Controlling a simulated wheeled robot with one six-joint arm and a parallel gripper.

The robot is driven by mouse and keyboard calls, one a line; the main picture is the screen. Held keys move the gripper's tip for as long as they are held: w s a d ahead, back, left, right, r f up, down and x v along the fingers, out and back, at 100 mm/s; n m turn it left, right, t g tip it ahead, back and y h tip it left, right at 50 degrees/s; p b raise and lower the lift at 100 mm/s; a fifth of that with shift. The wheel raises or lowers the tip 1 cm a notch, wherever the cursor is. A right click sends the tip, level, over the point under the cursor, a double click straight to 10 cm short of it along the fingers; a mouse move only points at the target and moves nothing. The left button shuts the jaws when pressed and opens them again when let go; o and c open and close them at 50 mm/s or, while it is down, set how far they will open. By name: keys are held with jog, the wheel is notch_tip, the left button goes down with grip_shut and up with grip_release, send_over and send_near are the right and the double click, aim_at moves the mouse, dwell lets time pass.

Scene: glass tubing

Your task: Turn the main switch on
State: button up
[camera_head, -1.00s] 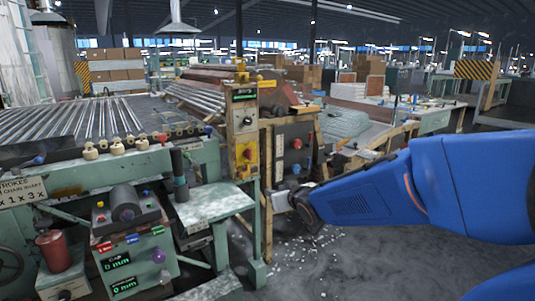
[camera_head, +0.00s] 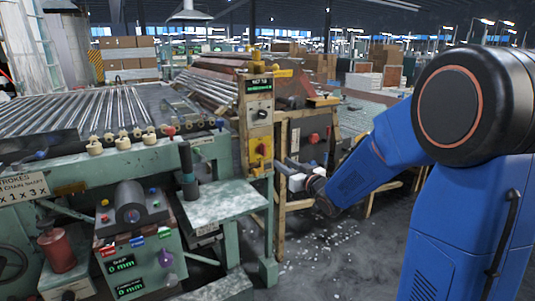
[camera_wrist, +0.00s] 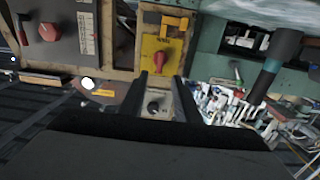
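A yellow switch panel with a red rotary knob (camera_head: 261,150) sits on the front of a wooden post, below a grey box with a green display (camera_head: 259,87). In the wrist view the red knob (camera_wrist: 161,57) is ahead of my fingertips, on the yellow plate (camera_wrist: 163,47). My gripper (camera_head: 290,170) is to the right of the post in the head view. In the wrist view my gripper (camera_wrist: 161,78) has two dark fingers apart with nothing between them. A pale box with a round dial (camera_wrist: 155,104) shows behind the gap. Any label on the knob is too small to read.
A green control box (camera_head: 135,245) with buttons and displays stands at the lower left. A green ledge (camera_head: 222,203) juts out left of the post. A dark panel with a red knob (camera_wrist: 48,32) is left of the yellow plate. White debris litters the floor.

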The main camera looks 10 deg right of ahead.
aim_at(265, 152)
jog(key=x, duration=1.3)
jog(key=shift+s, duration=0.1)
grip_shut()
